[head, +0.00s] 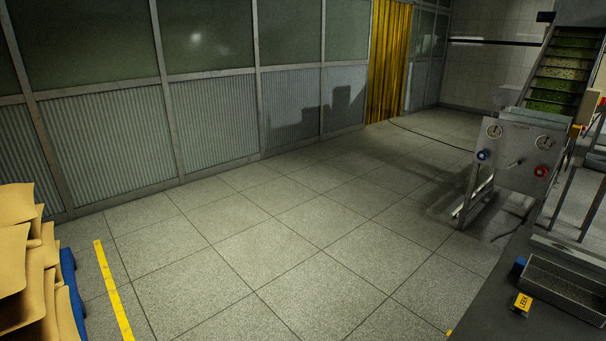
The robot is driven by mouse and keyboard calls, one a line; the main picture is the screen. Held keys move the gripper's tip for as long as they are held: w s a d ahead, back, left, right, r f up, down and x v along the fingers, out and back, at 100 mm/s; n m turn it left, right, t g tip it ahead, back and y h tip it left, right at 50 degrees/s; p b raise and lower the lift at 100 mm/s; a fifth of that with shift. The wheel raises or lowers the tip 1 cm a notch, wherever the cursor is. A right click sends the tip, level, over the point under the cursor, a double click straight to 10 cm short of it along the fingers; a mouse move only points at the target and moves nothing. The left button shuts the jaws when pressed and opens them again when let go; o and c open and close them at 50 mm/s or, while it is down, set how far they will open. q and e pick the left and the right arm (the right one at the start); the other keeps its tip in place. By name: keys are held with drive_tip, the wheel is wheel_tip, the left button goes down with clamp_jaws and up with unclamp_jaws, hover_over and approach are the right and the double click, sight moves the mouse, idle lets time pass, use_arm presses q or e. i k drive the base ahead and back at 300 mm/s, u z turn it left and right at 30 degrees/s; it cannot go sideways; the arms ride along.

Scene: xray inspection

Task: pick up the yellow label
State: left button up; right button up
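The yellow label (523,302) shows at the lower right in the head view. It is a small yellow piece with dark lettering that seems to read "LEEK". It is at the front left corner of a metal mesh tray (566,290), on the dark worktop (490,300). I cannot tell whether it is fixed to something there. Neither of my grippers is in view.
A blue object (519,266) sits by the tray's left end. A machine panel with gauges (520,155) and a green-belted conveyor (566,75) stand behind. Tan sacks (22,265) are stacked at the left edge. The tiled floor between is open, with a yellow line (112,290).

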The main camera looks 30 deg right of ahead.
sight(523, 302)
drive_tip(key=i, duration=2.15)
drive_tip(key=z, duration=4.5)
drive_tip(key=i, duration=0.55)
drive_tip(key=z, duration=0.05)
